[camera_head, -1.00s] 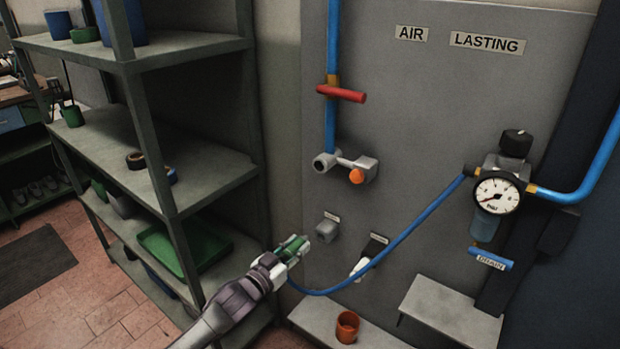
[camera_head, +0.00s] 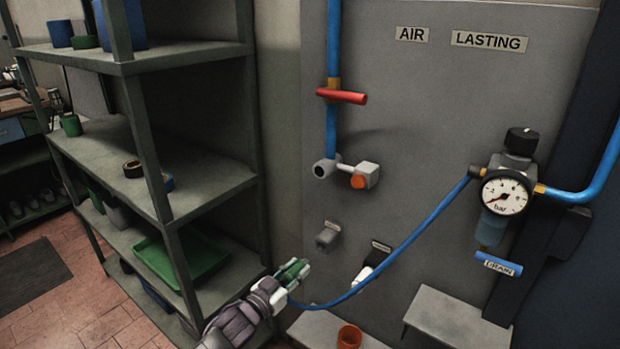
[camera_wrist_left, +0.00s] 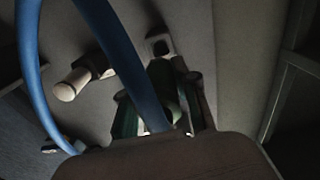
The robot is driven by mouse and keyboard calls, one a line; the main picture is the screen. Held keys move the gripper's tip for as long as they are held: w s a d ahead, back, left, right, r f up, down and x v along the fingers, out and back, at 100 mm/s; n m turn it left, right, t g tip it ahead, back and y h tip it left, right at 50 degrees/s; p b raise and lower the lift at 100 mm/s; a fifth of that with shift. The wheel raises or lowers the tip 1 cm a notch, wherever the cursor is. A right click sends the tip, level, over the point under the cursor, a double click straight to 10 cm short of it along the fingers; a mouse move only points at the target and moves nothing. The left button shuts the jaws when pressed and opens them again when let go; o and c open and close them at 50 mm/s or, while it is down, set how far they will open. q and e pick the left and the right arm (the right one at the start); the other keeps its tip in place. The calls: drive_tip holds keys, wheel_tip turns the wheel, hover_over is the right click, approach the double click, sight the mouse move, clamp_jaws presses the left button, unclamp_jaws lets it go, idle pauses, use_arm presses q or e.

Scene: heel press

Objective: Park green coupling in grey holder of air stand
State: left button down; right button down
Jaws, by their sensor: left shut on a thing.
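My left gripper (camera_head: 296,270) is shut on the green coupling (camera_head: 290,271), in front of the panel's lower left. The blue hose (camera_head: 385,254) runs from the coupling up to the gauge unit. The grey holder (camera_head: 327,238) is a small block with a label above it, on the panel up and right of the gripper; nothing sits in it. In the left wrist view the hose (camera_wrist_left: 118,60) crosses in front of the coupling, which is dark and partly hidden. A square socket, seemingly the grey holder (camera_wrist_left: 158,46), lies beyond it. My right gripper is not in view.
A black holder (camera_head: 377,257) with a white coupling (camera_head: 362,274) sits right of the grey one. An orange cup (camera_head: 349,337) stands on the ledge below. A shelf rack (camera_head: 205,195) stands close on the left. A pressure gauge (camera_head: 505,195) is at the right.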

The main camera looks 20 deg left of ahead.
use_arm(q)
drive_tip(key=shift+w, duration=0.1)
drive_tip(key=shift+b+x, duration=1.3)
drive_tip(key=shift+x, duration=1.1)
drive_tip(key=shift+d, duration=0.1)
drive_tip(key=shift+p, duration=0.4)
drive_tip(key=shift+w+d+b, duration=0.1)
drive_tip(key=shift+w+b, duration=0.2)
drive_tip(key=shift+w, duration=0.15)
drive_tip(key=shift+w+f+b, duration=0.1)
drive_tip(key=shift+w+b, duration=0.6)
idle(0.3)
drive_tip(key=shift+w+b, duration=0.3)
